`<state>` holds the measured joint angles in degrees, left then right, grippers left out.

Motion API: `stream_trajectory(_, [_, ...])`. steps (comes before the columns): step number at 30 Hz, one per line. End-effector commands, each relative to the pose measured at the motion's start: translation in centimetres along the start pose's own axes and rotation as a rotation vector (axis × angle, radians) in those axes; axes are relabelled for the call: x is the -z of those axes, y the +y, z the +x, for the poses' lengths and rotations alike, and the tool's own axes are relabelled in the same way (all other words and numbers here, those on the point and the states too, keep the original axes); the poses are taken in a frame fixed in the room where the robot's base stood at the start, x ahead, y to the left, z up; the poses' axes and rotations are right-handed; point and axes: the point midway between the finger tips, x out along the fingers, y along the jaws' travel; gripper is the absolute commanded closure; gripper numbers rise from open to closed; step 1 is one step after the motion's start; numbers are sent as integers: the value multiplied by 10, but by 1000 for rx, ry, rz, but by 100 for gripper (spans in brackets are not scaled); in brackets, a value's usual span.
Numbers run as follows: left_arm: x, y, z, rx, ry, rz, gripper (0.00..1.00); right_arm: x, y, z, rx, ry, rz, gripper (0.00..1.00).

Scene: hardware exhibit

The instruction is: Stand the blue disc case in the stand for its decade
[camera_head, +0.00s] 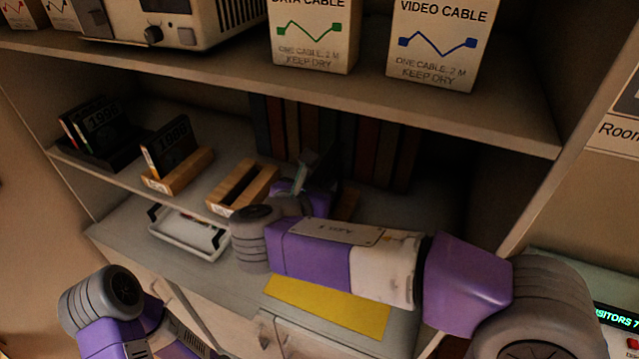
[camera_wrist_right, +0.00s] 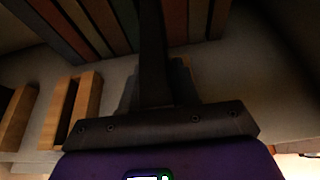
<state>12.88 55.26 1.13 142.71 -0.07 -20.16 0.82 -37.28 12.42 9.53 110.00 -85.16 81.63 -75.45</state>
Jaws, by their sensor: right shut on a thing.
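My right gripper (camera_head: 303,172) reaches over the shelf from the right and is shut on a thin case, which I take for the blue disc case (camera_head: 307,160). The case looks grey-blue and shows only in part; in the right wrist view a sliver of it (camera_wrist_right: 184,80) shows behind the dark fingers (camera_wrist_right: 152,55). An empty wooden slotted stand (camera_head: 222,207) is just left of the gripper. Another wooden stand (camera_head: 178,183) farther left holds a dark case (camera_head: 168,147). A dark stand (camera_head: 98,160) at far left holds dark cases (camera_head: 100,122). My left gripper is out of view.
A row of books (camera_head: 290,125) stands at the back of the shelf. A white tray (camera_head: 185,240) and a yellow mat (camera_head: 325,306) lie on the counter below. The upper shelf edge (camera_head: 230,76) overhangs, with cable boxes (camera_head: 312,45) on it. Wood behind my wrist (camera_head: 348,204) is mostly hidden.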

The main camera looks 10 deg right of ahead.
Motion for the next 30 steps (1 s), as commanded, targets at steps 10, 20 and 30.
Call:
stream_trajectory(10, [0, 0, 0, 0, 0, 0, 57, 0, 0, 0, 0, -1, 0, 100])
stream_trajectory(20, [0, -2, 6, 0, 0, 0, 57, 8, 0, 3, 0, -1, -1, 100])
stream_trajectory(30, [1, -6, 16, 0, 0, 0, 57, 22, 0, 9, 0, -1, -1, 100])
